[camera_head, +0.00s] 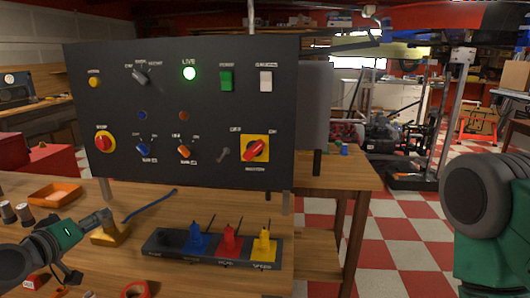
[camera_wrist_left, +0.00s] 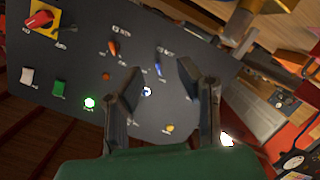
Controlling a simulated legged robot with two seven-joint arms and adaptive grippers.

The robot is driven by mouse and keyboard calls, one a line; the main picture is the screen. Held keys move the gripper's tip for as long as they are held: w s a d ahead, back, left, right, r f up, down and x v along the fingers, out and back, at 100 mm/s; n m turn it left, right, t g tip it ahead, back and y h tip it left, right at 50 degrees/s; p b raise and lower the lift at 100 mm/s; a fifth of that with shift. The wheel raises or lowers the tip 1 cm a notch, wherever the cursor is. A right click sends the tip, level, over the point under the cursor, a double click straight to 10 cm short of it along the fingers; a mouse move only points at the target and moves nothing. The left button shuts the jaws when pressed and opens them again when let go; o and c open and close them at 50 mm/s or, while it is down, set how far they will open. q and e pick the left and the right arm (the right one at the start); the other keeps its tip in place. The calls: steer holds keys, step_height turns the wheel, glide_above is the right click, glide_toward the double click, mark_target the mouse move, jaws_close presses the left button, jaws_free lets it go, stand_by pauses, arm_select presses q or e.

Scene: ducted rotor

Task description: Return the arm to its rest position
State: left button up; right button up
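My left gripper (camera_head: 104,218) is low at the left in the head view, above the wooden bench and in front of the control panel (camera_head: 210,108). In the left wrist view the two fingers of the left gripper (camera_wrist_left: 158,68) stand apart with nothing between them. The panel (camera_wrist_left: 75,62) shows tilted beyond them, apart from the fingers. Its green LIVE light (camera_head: 189,73) is lit. My right arm (camera_head: 490,200) shows at the right edge of the head view; its gripper is out of view.
A dark socket strip (camera_head: 178,246) with blue, red and yellow plugs lies on the bench (camera_head: 215,282) below the panel. A yellow block (camera_head: 110,237) is close to the left gripper. An orange tray (camera_head: 55,194) lies at left. Checkered floor shows at right.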

arm_select(q)
steer(key=s+d+f+m+g, duration=0.2)
steer(key=s+d+f+g, duration=0.25)
steer(key=s+f, duration=0.4)
steer(key=s+d+f+m+g, duration=0.25)
steer(key=s+d+f, duration=0.35)
steer(key=f, duration=0.5)
steer(key=s+d+f+m+g+y, duration=0.1)
steer(key=s+f+g, duration=0.3)
steer(key=s, duration=0.7)
steer(key=s+f+m+g+y, duration=0.1)
steer(key=s+f+g, duration=0.2)
steer(key=s+f, duration=0.3)
steer(key=s, duration=0.4)
steer(key=shift+s+d+g, duration=0.35)
steer(key=shift+d+g, duration=0.05)
steer(key=shift+w+f, duration=0.1)
steer(key=shift+w, duration=0.05)
